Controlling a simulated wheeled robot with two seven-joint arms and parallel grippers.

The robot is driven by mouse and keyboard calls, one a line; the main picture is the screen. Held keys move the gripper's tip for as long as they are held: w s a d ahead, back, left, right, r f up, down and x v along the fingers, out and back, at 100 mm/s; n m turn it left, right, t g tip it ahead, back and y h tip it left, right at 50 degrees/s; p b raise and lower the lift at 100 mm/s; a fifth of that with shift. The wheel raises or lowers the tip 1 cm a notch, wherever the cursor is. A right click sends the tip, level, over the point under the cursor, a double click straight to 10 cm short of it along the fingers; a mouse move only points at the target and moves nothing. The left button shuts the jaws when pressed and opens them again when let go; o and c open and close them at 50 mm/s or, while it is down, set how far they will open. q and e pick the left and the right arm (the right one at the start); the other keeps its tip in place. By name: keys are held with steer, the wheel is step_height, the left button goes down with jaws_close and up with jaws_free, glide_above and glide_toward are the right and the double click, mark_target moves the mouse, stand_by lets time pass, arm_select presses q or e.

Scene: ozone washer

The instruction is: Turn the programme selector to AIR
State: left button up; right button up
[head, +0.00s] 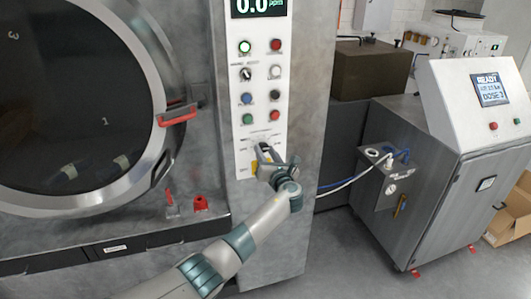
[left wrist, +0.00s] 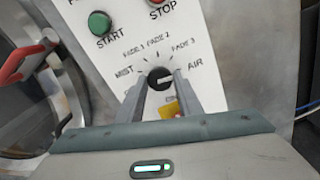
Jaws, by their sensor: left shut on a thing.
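The programme selector (left wrist: 159,78) is a black round knob on the white control panel (left wrist: 215,45), with the labels MIST, FADE 1, FADE 2, FADE 3 and AIR around it. In the left wrist view its white mark points right, roughly toward AIR; the exact setting is hard to tell. My left gripper (left wrist: 160,82) is shut on the knob, one finger on each side. In the head view the left gripper (head: 264,155) reaches the lower panel and partly hides the knob. My right gripper is in neither view.
Several buttons and a smaller switch (head: 246,74) sit above the selector. The green START button (left wrist: 100,23) and red STOP button (left wrist: 162,2) are close by. The washer's round door (head: 158,50) with its red handle (head: 178,115) is left. A grey cabinet (head: 425,185) stands right.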

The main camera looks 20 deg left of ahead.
arm_select(q)
steer(key=shift+m, duration=0.5)
steer(key=o, duration=1)
steer(key=shift+s, duration=0.1)
steer(key=shift+b+v, duration=0.3)
steer(key=shift+v, duration=0.55)
steer(key=shift+b+v, duration=2.4)
steer(key=shift+v, duration=5.35)
steer(key=shift+d+f, duration=0.1)
